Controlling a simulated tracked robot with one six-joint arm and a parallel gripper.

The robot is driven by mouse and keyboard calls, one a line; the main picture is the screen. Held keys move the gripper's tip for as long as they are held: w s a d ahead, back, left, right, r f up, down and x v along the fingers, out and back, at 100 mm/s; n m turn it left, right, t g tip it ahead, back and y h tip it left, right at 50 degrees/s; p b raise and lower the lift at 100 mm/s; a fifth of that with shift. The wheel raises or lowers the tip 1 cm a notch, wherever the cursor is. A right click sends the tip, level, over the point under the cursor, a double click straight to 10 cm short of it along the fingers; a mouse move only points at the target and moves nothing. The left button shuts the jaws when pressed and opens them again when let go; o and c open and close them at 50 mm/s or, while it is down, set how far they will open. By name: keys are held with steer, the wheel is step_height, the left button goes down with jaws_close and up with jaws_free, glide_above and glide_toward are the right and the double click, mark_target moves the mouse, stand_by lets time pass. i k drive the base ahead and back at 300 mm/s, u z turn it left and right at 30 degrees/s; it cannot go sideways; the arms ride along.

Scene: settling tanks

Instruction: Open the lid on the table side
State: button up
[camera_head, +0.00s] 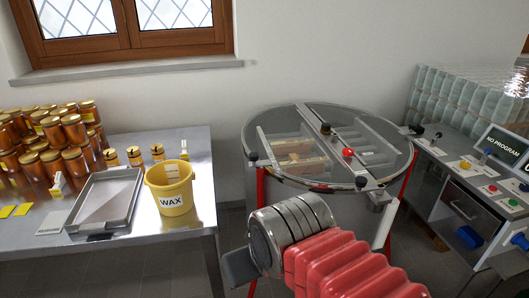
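A round steel drum (350,210) on red legs stands at the centre. Its top has clear lid panels on either side of a metal crossbar (338,150). The lid on the table side (280,128) is the left panel; it looks flat and closed, and wooden frames show through it. A black knob (252,157) sits at its left edge. My gripper (240,268) is at the lower centre, in front of and below the drum, apart from the lid. Only a dark grey end part shows, and its fingers cannot be made out.
A steel table (140,255) at left holds honey jars (72,130), a metal tray (105,200) and a yellow wax bucket (172,192). A red button (348,152) is on the crossbar. A control bench (455,195) with a screen and stacked clear jars stands at right.

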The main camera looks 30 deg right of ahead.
mark_target(253, 156)
steer(key=u, duration=0.05)
steer(key=i, duration=1)
steer(key=z, duration=0.05)
